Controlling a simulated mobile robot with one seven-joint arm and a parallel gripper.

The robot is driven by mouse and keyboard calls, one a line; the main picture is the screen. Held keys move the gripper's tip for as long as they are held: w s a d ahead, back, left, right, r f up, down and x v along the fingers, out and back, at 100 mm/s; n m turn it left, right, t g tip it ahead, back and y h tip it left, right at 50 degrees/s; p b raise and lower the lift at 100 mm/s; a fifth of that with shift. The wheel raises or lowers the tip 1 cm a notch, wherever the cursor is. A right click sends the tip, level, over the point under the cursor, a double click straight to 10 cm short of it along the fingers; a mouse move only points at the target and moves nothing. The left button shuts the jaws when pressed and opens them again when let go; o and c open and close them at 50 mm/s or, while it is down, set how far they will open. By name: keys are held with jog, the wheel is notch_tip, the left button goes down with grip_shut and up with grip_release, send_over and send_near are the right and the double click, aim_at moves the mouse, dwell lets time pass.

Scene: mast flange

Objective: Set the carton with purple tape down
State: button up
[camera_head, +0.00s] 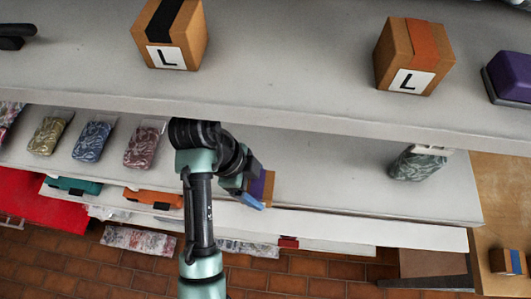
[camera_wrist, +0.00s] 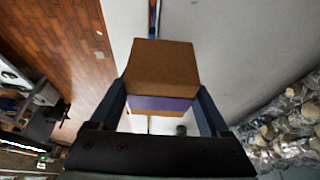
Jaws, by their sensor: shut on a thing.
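The brown carton with purple tape (camera_wrist: 162,65) is held between the two fingers of my gripper (camera_wrist: 161,97) in the wrist view, with its purple band across the side nearest the palm. In the head view the carton (camera_head: 270,188) is partly hidden behind my gripper (camera_head: 254,190), at the front part of the middle shelf (camera_head: 340,180). I cannot tell whether the carton touches the shelf.
The upper shelf overhangs, with a black-taped carton (camera_head: 168,38), an orange-taped carton (camera_head: 412,58) and a purple case (camera_head: 510,76). Patterned packets (camera_head: 143,147) stand left on the middle shelf, and a dark green packet (camera_head: 418,163) right. Shelf between is clear.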

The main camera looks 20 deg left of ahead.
jog(key=b, duration=0.4)
send_over(270, 159)
jog(key=a, duration=0.1)
jog(key=shift+s+a, duration=0.1)
jog(key=shift+a, duration=0.05)
jog(key=shift+f+p, duration=0.7)
jog(key=shift+f, duration=1)
jog(key=shift+f, duration=0.1)
jog(key=o, duration=1.5)
jog(key=b+v, duration=0.1)
jog(key=v, duration=0.3)
jog(key=shift+a+r+b, duration=0.25)
jog(key=shift+r+b, duration=0.1)
jog(key=s+a, duration=0.1)
jog(key=a, duration=0.2)
jog(key=s+a+b, duration=0.1)
jog(key=a, duration=0.3)
jog(key=s+a, duration=0.1)
jog(key=a, duration=0.3)
jog(key=shift+s+a+r, duration=0.2)
jog(key=shift+s+a, duration=0.05)
jog(key=shift+s, duration=0.05)
